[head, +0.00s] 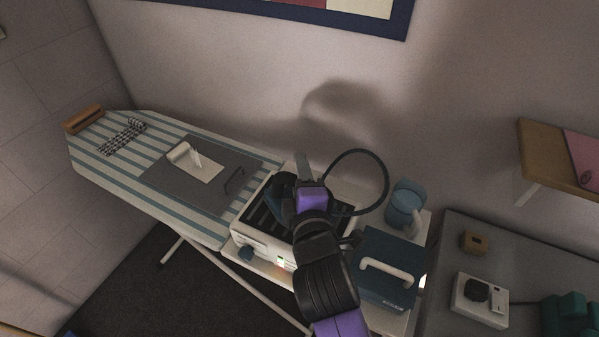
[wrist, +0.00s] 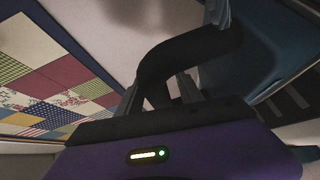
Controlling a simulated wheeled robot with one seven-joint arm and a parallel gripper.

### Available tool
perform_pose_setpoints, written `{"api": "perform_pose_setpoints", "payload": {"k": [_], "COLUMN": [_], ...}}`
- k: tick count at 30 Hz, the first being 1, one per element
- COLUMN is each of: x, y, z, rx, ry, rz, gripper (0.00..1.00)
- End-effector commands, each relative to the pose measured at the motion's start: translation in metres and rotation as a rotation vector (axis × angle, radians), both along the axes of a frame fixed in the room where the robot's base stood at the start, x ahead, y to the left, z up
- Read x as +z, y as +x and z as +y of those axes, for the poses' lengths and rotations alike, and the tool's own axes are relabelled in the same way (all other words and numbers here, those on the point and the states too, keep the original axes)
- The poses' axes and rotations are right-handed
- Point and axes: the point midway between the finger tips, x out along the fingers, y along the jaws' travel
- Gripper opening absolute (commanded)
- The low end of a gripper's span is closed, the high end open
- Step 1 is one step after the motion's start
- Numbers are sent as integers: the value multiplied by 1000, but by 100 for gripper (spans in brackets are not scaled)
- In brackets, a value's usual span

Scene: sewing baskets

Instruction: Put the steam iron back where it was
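The steam iron has a dark blue body (head: 284,187) and a black handle. In the wrist view its black curved handle (wrist: 190,58) passes between my fingers, with the blue body (wrist: 262,45) to the right. My gripper (head: 302,184) is shut on the handle; in the wrist view its fingers (wrist: 160,92) sit on either side of it. The iron is at the white station's black ribbed rest (head: 262,212). My arm hides much of the iron, and I cannot tell whether it touches the rest. A dark hose (head: 384,172) loops to the right.
The striped ironing board (head: 90,163) at left bears a grey mat (head: 157,180), a white piece (head: 199,166), a checked cloth (head: 124,136) and a wooden block (head: 84,119). Right of the station are a blue jug (head: 404,205) and a blue box with a white handle (head: 372,250).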

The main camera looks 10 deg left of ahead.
Motion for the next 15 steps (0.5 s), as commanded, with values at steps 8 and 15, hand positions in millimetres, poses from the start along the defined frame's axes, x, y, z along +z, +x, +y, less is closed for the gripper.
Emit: {"api": "perform_pose_setpoints", "payload": {"k": [8, 15], "x": [0, 4], "y": [0, -17], "z": [0, -5], "rx": [0, 0], "ry": [0, -1], "rz": [0, 0], "gripper": [44, 44]}}
